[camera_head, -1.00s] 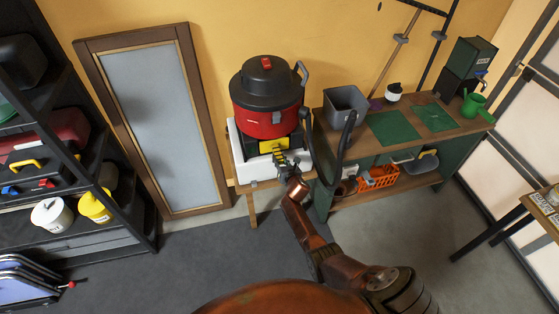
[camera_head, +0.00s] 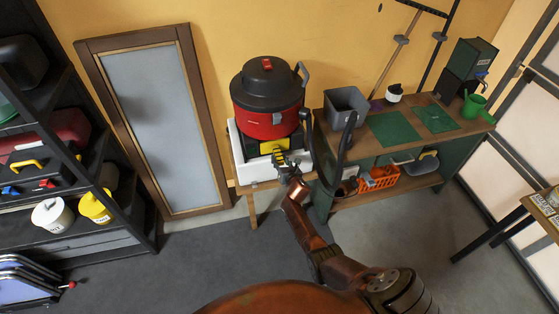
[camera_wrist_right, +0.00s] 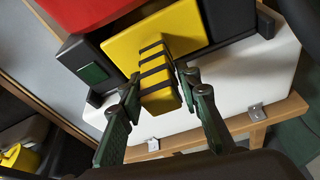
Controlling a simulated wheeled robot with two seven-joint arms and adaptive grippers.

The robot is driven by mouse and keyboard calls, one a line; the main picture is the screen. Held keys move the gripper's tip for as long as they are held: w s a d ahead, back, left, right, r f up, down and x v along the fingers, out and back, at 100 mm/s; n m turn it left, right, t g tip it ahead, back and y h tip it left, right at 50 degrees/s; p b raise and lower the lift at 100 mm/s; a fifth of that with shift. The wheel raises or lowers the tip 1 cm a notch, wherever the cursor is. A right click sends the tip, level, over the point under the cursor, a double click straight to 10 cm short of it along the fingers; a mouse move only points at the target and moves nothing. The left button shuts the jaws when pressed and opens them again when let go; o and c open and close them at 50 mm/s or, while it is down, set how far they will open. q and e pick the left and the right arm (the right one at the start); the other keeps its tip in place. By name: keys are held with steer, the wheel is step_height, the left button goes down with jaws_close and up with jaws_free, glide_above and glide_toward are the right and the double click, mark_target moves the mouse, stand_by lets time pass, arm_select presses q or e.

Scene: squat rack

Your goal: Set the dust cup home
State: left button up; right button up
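The dust cup (camera_head: 273,146) is a yellow block low in the front of the red and black vacuum (camera_head: 268,97). In the right wrist view its yellow face (camera_wrist_right: 190,28) sits between dark housing parts, and a yellow handle with black bands (camera_wrist_right: 158,82) sticks out toward me. I cannot tell whether the face is fully flush. The handle's far end is partly hidden. My left gripper is not in view.
The vacuum stands on a white base (camera_wrist_right: 270,72) on a small wooden stand (camera_wrist_right: 180,142). A black hose (camera_head: 345,145) hangs close to its right. A green workbench (camera_head: 455,125) with a grey bin (camera_head: 345,103) stands to the right. A framed panel (camera_head: 155,115) leans at left.

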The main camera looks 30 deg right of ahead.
mark_target(282, 163)
steer(key=shift+s, duration=0.2)
steer(key=shift+p+v, duration=0.85)
steer(key=shift+v, duration=0.25)
steer(key=shift+s+a+r+p, duration=0.1)
steer(key=shift+s+r+p, duration=0.05)
steer(key=shift+s+p, duration=0.2)
steer(key=shift+o, duration=0.7)
steer(key=o, duration=0.4)
steer(key=shift+o, duration=0.6)
steer(key=o, duration=0.3)
steer(key=shift+o, duration=0.6)
steer(key=shift+o, duration=1.3)
